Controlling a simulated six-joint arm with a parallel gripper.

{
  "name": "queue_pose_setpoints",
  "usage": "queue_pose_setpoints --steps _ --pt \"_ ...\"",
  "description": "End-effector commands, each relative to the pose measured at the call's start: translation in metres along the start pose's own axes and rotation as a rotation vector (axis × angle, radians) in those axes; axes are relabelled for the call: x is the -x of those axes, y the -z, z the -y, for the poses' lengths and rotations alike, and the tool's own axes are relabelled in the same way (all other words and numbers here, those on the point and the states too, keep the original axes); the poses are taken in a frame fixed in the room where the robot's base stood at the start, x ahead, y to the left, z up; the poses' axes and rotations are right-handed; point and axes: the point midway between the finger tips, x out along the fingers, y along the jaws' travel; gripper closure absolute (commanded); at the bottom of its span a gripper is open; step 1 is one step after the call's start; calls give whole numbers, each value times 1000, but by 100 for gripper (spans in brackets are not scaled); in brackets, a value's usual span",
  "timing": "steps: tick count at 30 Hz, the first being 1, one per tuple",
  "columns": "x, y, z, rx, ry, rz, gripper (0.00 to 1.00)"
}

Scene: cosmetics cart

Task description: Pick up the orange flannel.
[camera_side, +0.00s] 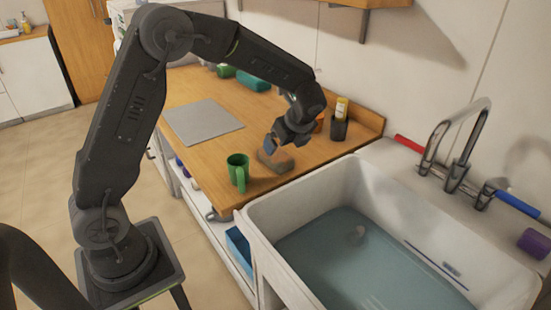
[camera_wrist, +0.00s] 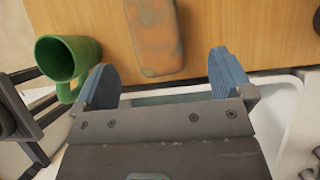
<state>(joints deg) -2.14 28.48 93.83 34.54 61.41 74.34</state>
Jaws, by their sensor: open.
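A mottled orange-grey block with rounded corners (camera_wrist: 155,38), which looks like the orange flannel, lies on the wooden counter. It also shows in the side view (camera_side: 280,163), as a dull brown shape below my gripper (camera_side: 272,149). In the wrist view my gripper (camera_wrist: 161,72) is open, with its two blue fingers apart and nothing between them. The block lies just beyond the fingertips, roughly in line with the gap. A small orange patch (camera_side: 319,123) shows behind my wrist in the side view; most of it is hidden.
A green mug (camera_side: 238,168) stands left of the block, close to my left finger in the wrist view (camera_wrist: 68,57). A dark cup holding a yellow bottle (camera_side: 339,125) stands behind. The sink (camera_side: 345,180) with water is at the right. A grey board (camera_side: 202,121) lies farther left.

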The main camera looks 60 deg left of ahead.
Motion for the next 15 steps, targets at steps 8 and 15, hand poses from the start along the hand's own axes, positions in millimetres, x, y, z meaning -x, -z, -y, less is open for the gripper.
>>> queue_pose_setpoints --steps 8,15 --pt "-25 0 -1 2 -1 -1 2" --pt "-58 -2 -6 1 -3 -1 2"
